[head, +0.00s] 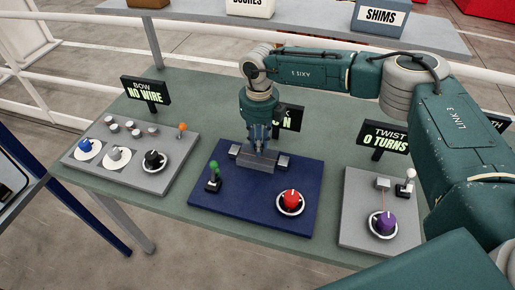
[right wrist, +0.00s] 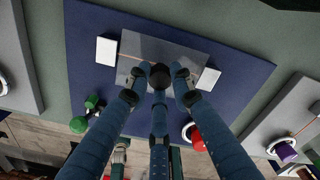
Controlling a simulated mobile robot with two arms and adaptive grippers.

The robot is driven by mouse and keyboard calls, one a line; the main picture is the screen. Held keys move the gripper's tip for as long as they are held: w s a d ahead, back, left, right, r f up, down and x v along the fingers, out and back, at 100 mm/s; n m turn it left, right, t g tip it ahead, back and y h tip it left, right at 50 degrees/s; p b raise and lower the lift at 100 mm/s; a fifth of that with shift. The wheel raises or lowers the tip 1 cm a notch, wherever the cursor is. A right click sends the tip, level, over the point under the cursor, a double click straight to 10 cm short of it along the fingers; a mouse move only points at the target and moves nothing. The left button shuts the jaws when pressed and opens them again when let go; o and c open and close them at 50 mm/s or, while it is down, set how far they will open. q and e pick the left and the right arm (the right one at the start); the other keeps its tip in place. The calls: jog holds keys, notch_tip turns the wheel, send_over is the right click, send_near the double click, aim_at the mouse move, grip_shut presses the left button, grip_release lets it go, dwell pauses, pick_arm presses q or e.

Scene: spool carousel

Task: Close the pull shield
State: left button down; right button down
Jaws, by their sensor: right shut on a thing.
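The middle station is a dark blue board (head: 235,195) with a grey, see-through shield plate (head: 252,163) between two small light blocks. The plate also shows in the right wrist view (right wrist: 190,57), with a thin line running beneath it. A dark round knob (right wrist: 160,78) sits at the plate's near edge. My right gripper (head: 262,148) points down over the plate. In the right wrist view my right gripper (right wrist: 160,76) has its fingers closed around the knob. The fingers hide part of the plate. My left gripper is in neither view.
The blue board also carries a green-topped lever (head: 213,178) and a red knob (head: 291,201). A grey BOW board (head: 130,150) stands left, and a grey TWIST board (head: 365,215) with a purple knob (head: 383,222) right. My arm partly hides the middle sign (head: 291,118).

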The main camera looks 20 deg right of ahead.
jog(key=c, duration=1.6)
grip_release()
jog(key=shift+w+d+r, duration=0.1)
jog(key=shift+d, duration=0.05)
jog(key=shift+o, duration=0.4)
jog(key=shift+d, duration=0.1)
jog(key=shift+r, duration=0.25)
notch_tip(320, 180, up, 11)
jog(key=shift+r, duration=0.2)
